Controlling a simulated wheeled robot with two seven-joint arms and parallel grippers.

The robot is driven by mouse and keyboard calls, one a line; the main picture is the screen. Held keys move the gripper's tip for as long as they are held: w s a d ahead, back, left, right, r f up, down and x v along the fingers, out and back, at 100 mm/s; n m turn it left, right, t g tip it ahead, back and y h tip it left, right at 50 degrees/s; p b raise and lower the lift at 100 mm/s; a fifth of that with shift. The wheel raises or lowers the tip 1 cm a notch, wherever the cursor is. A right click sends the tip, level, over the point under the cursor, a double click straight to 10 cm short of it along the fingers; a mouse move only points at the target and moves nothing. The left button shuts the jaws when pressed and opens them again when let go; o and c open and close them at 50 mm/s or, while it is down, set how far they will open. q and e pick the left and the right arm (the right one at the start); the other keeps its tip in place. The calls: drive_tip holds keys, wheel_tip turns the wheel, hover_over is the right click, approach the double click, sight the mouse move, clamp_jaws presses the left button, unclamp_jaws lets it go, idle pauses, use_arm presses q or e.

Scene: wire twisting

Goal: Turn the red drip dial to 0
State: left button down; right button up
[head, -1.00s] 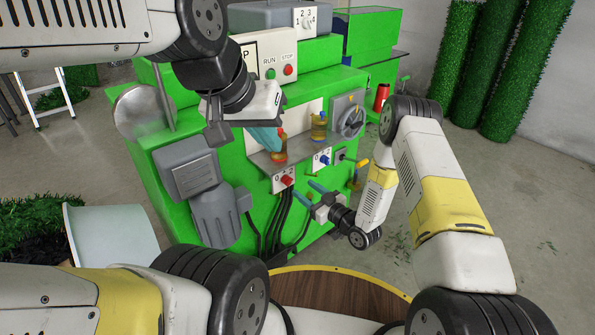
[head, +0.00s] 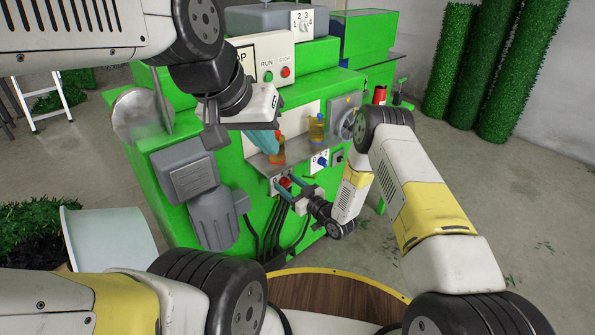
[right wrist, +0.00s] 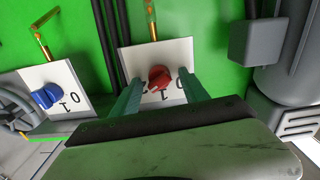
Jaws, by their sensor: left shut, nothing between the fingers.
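The red dial (head: 285,182) sits on a white numbered plate on the front of the green machine. In the right wrist view the red dial (right wrist: 159,77) lies between my right gripper's two teal fingers, with a gap on each side. A 0 and a 1 show near it; which number it points at I cannot tell. My right gripper (head: 287,187) is open, its fingertips close to the plate.
A blue dial (head: 322,161) on its own plate is right of the red one; it also shows in the right wrist view (right wrist: 45,95). Another amber cup (head: 316,128) and a grey handwheel (head: 347,124) are above. Black cables (head: 280,225) hang below. A grey motor (head: 213,215) is at left.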

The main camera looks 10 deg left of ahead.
clamp_jaws()
drive_tip(key=shift+n, duration=0.4)
drive_tip(key=n, duration=0.4)
drive_tip(key=shift+n, duration=0.3)
drive_tip(key=n, duration=0.4)
drive_tip(key=shift+s+a+n, duration=0.1)
drive_tip(key=shift+n, duration=0.2)
drive_tip(key=n, duration=0.3)
drive_tip(key=shift+n, duration=0.3)
drive_tip(key=n, duration=0.3)
drive_tip(key=shift+f+n, duration=0.15)
drive_tip(key=shift+n, duration=0.25)
drive_tip(key=n, duration=0.6)
drive_tip(key=shift+f, duration=0.1)
drive_tip(key=shift+n, duration=0.4)
